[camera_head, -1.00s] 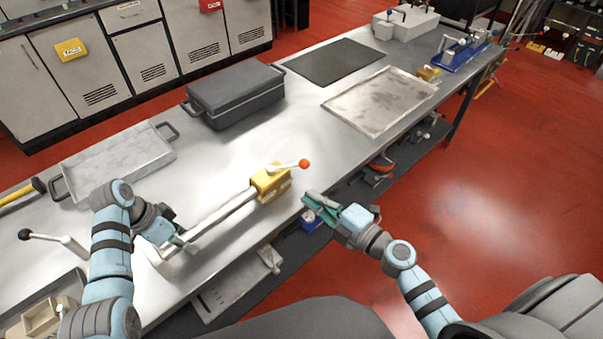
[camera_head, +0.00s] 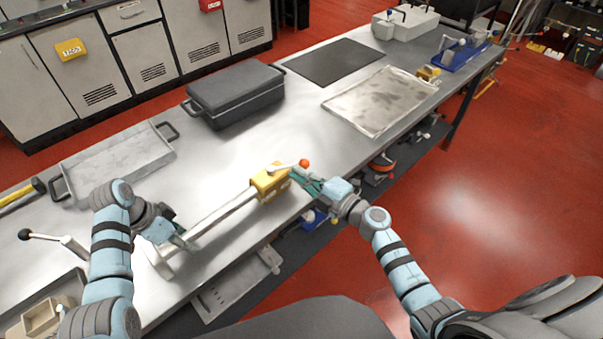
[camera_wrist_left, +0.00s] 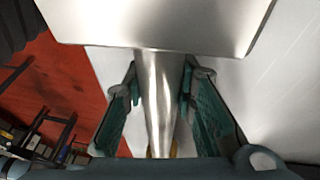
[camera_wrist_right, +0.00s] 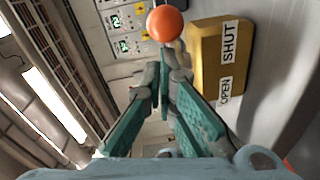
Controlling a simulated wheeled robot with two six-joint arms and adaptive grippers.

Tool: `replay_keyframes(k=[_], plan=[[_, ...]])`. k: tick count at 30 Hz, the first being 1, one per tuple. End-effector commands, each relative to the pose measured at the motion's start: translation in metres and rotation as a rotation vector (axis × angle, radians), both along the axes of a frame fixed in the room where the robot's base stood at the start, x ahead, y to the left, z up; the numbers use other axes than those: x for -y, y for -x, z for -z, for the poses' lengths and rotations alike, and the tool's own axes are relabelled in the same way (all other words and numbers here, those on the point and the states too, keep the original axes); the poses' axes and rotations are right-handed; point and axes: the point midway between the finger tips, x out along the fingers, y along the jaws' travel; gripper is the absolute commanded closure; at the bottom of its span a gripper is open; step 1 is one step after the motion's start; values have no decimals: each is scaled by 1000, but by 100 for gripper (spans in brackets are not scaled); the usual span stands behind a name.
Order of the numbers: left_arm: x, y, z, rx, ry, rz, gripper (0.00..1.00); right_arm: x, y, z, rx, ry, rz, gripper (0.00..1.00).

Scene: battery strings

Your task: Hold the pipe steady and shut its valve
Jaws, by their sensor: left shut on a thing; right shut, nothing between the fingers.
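A metal pipe (camera_head: 219,216) lies along the workbench with a yellow valve block (camera_head: 270,182) at its far end. A white lever (camera_head: 285,168) with an orange ball knob (camera_head: 304,163) sits on the block and points right. My left gripper (camera_head: 184,236) is shut on the pipe near its near end; the pipe (camera_wrist_left: 157,95) runs between its fingers in the left wrist view. My right gripper (camera_head: 300,178) is shut and empty, close beside the knob. In the right wrist view the knob (camera_wrist_right: 165,23) is just beyond its fingertips (camera_wrist_right: 165,78), and the block (camera_wrist_right: 215,70) shows OPEN and SHUT labels.
A dark lidded case (camera_head: 235,95) and a grey tray (camera_head: 117,160) stand behind the pipe. A flat metal tray (camera_head: 380,100) and a dark mat (camera_head: 335,62) lie further right. A black-knobbed lever (camera_head: 55,238) stands at the left. Bare bench surrounds the valve.

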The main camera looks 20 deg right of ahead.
Motion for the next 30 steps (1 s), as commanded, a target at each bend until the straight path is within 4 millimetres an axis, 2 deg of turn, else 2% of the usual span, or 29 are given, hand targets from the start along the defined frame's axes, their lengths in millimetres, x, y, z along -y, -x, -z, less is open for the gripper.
replay_keyframes(k=[5,9,21,26,30], plan=[[1,0,0,-1,2,2,100,5,-9,4,-10,11,-155,100],[0,0,0,-1,2,2,100,14,-14,-2,1,-1,-260,100],[-2,1,1,-2,-5,0,100,19,-19,-1,1,3,-254,100],[-3,1,1,-3,-6,0,100,10,-9,-2,1,2,-257,100],[-2,1,1,-4,-5,0,100,-9,17,-8,1,1,-262,100]])
